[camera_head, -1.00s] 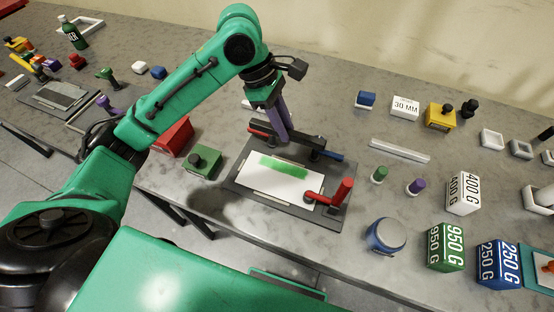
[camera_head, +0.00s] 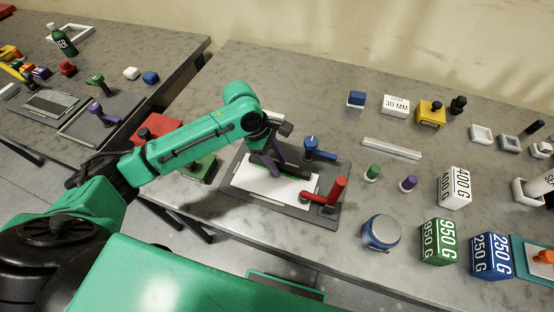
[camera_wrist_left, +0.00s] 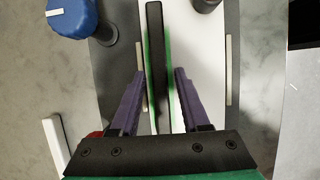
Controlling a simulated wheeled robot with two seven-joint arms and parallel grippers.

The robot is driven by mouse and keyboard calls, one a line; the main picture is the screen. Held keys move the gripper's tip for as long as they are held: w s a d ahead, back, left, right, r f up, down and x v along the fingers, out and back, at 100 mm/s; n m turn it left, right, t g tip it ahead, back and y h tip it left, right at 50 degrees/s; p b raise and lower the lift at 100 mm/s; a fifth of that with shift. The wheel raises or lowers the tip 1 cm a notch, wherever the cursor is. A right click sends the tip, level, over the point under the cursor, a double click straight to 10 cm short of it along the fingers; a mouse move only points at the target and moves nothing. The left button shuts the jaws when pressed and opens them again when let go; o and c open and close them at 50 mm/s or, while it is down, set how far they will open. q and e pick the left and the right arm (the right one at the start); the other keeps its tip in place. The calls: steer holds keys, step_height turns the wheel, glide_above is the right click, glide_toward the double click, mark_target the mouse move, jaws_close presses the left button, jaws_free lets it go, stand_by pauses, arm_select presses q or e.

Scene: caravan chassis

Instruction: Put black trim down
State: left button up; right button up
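The black trim (camera_wrist_left: 155,50) is a long dark bar. It lies along a green strip on the white sheet (camera_wrist_left: 200,60), with green showing along its sides. In the head view, the trim (camera_head: 295,170) is partly hidden by my left gripper (camera_head: 272,164). In the left wrist view, my left gripper (camera_wrist_left: 160,72) has its purple fingers spread on either side of the trim, with a visible gap on each side. The white sheet lies on a dark grey base plate (camera_head: 232,188). My right gripper is not in view.
A red clamp (camera_head: 333,190) stands at the plate's right end, and a blue-handled clamp (camera_head: 318,151) behind the sheet. A round blue-and-white pot (camera_head: 381,233), a pale bar (camera_head: 391,149) and labelled weight blocks (camera_head: 442,242) stand to the right.

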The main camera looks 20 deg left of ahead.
arm_select(q)
steer(key=v, duration=1.2)
steer(key=shift+r+b, duration=0.2)
steer(key=shift+b, duration=0.1)
